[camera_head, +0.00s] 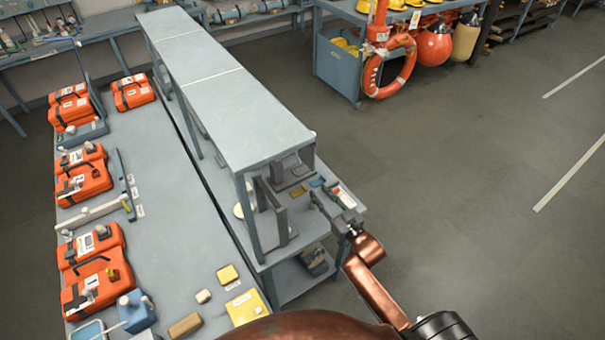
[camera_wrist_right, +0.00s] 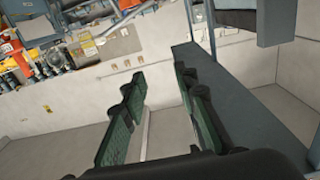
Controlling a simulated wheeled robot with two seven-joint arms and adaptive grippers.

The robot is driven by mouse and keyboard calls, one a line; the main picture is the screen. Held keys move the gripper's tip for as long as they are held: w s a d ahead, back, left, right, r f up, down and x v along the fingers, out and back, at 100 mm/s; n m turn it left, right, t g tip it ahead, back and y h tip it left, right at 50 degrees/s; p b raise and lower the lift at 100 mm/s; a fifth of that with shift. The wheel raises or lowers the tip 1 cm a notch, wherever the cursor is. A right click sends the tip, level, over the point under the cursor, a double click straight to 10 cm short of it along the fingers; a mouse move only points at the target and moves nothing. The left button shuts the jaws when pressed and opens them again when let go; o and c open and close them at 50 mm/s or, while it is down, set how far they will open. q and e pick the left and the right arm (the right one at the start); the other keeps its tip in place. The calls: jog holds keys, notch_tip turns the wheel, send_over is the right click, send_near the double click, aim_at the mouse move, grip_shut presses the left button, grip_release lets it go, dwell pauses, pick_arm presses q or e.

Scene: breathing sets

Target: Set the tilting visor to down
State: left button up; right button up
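My right gripper (camera_wrist_right: 160,85) is open, with its two green-padded fingers apart and nothing between them. In the head view the right gripper (camera_head: 327,207) is small and dark, at the near right end of the grey shelf unit. An upright dark grey plate (camera_head: 271,208) stands under the shelf top there, left of the gripper. I cannot tell for certain whether this plate is the tilting visor, or its tilt. A grey panel (camera_wrist_right: 255,28) shows at the upper right of the wrist view, apart from the fingers. My left gripper is not in view.
The grey shelf top (camera_head: 235,110) overhangs the lower shelf near the gripper. The long bench (camera_head: 165,215) at left carries several orange cases, a yellow box (camera_head: 246,307) and small blocks. Open floor (camera_head: 460,150) lies to the right.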

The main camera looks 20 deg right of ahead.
jog(key=shift+c, duration=0.7)
jog(key=shift+f, duration=0.3)
jog(key=shift+c, duration=0.7)
jog(key=f+m+b, duration=0.1)
jog(key=f+m, duration=0.1)
jog(key=a+f+m+y+b, duration=0.1)
jog(key=f+m+b, duration=0.1)
jog(key=f+m+y+b, duration=0.1)
jog(key=f+b, duration=0.1)
jog(key=f, duration=0.1)
jog(key=shift+w+a+m, duration=0.15)
jog(key=shift+a+m, duration=0.1)
jog(key=shift+m, duration=0.15)
grip_shut()
notch_tip(320, 180, down, 8)
jog(key=m+g+y+b, duration=0.1)
jog(key=m+y+b, duration=0.1)
jog(key=m+b, duration=0.45)
jog(key=shift+m, duration=0.85)
jog(key=w+a, duration=0.2)
jog(key=w+a+p, duration=0.1)
jog(key=w+a, duration=0.2)
jog(key=w+a+p, duration=0.1)
jog(key=w+a, duration=0.1)
jog(key=w, duration=0.1)
jog(key=shift+a+f, duration=0.3)
jog(key=shift+w, duration=0.1)
